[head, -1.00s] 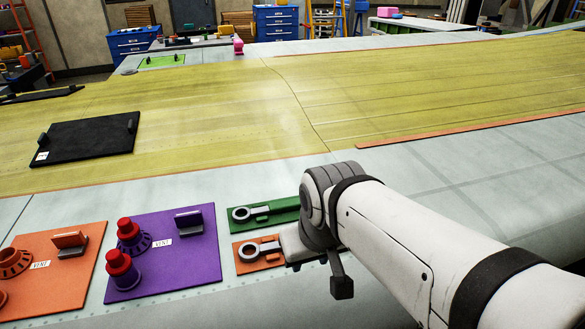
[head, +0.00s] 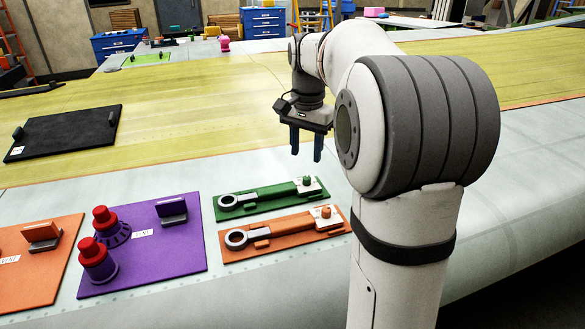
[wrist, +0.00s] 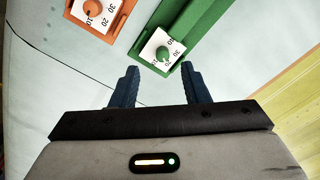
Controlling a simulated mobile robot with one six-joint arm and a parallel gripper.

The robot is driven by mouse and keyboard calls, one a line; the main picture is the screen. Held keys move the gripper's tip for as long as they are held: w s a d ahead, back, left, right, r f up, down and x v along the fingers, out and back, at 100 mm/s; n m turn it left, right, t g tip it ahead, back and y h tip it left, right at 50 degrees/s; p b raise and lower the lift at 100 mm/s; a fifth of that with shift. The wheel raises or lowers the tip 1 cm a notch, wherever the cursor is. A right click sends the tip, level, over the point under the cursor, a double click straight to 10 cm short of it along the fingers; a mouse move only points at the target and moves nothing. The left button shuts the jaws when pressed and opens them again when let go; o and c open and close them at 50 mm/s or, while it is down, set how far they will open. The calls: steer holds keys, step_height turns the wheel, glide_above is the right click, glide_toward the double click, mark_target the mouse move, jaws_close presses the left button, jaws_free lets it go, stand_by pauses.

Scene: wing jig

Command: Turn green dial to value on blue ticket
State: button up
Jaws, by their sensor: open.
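The green dial (head: 307,181) is a small green knob on a white scale card at the right end of a green board (head: 232,207). In the wrist view the green dial (wrist: 163,53) stands just beyond my fingertips, with printed numbers 10, 20 and 30 around it. Its exact setting is too small to tell. My gripper (head: 306,157) points down above and behind the board in the head view, open and empty. In the wrist view my gripper (wrist: 160,70) has its two blue fingers apart, with the dial between their lines but not touched. I see no blue ticket.
An orange board (head: 285,248) with a similar orange dial (head: 326,212) lies just in front of the green one. A purple board (head: 185,262) with red-capped posts is to the left.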

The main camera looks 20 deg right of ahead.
mark_target(307, 177)
steer(key=shift+w+d+f+m, duration=0.4)
steer(key=shift+w+d, duration=0.1)
steer(key=shift+w, duration=0.15)
step_height(307, 177, down, 7)
steer(key=shift+f, duration=0.2)
steer(key=shift+c, duration=0.4)
jaws_close()
steer(key=shift+d, duration=0.2)
steer(key=shift+a, duration=0.2)
